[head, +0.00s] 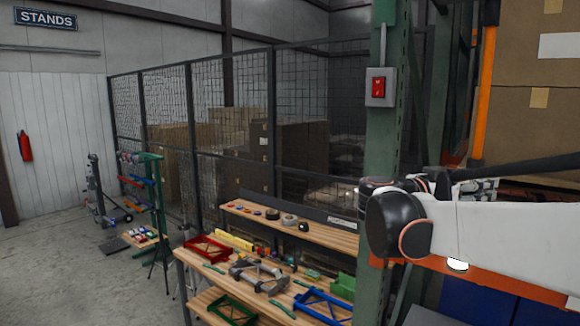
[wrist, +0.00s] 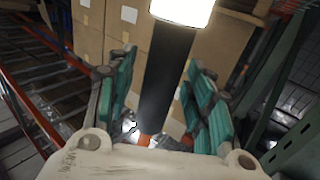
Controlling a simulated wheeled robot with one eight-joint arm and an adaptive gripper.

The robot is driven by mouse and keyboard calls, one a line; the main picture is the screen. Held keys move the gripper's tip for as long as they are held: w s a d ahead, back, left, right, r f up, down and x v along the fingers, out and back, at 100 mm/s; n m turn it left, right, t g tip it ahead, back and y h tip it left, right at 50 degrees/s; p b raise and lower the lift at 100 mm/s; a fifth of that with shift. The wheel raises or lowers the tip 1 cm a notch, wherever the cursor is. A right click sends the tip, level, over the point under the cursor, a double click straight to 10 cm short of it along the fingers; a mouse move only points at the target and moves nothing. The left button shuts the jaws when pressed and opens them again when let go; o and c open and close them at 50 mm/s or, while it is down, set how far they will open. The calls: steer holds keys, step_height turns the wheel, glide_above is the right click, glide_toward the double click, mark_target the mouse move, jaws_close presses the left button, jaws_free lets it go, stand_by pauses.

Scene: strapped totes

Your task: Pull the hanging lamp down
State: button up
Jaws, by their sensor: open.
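The hanging lamp (head: 457,265) is a small glowing white light on a thin cord, seen in the head view just below my white arm link. In the wrist view a bright white lamp end (wrist: 182,8) shows at the top, with a long dark shaft (wrist: 170,75) running down from it. My gripper (wrist: 160,62) is open, with one teal-padded finger on each side of the shaft in the picture. I see no finger clearly pressed on it; the depth between them is hard to tell. My gripper is not clear in the head view.
Stacked cardboard boxes (wrist: 88,25) stand behind the fingers. A green rack post (head: 383,150) carries a red switch (head: 378,87). A wooden workbench (head: 262,222) with tools and coloured brackets stands left of the post. The floor (head: 60,260) at far left is clear.

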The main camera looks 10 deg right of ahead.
jaws_close()
step_height(320, 180, down, 26)
steer(key=b, duration=1.7)
steer(key=shift+f, duration=0.35)
jaws_free()
steer(key=shift+a, duration=0.1)
